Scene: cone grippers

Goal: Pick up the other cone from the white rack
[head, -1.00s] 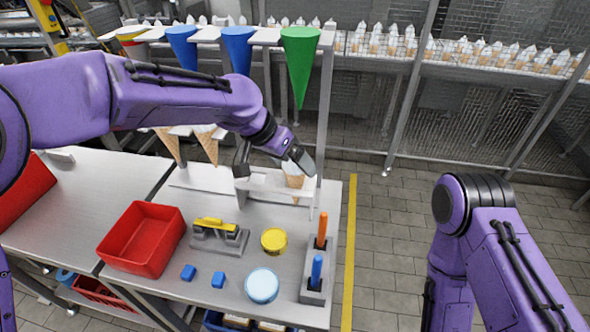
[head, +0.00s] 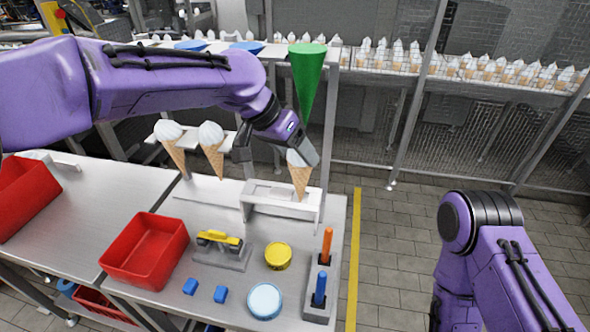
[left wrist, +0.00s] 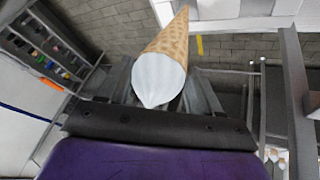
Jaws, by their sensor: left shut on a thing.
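My left gripper (head: 278,152) is shut on a waffle cone with white ice cream (head: 301,182). The cone hangs point down at the right end of the low white rack (head: 265,196), and its tip overlaps the rack in the head view; I cannot tell whether they touch. In the left wrist view the cone (left wrist: 160,68) lies between the two fingers, its white top toward the camera. Two more white-topped cones (head: 169,144) and (head: 211,148) hang in a white holder behind my left arm. My right gripper is not in view; only my right arm shows.
A green funnel (head: 307,80) hangs close above the gripper, beside a metal post. On the table are a red bin (head: 146,251), a yellow tin (head: 278,256), a light blue round lid (head: 265,300) and a stand (head: 319,296) with orange and blue handles.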

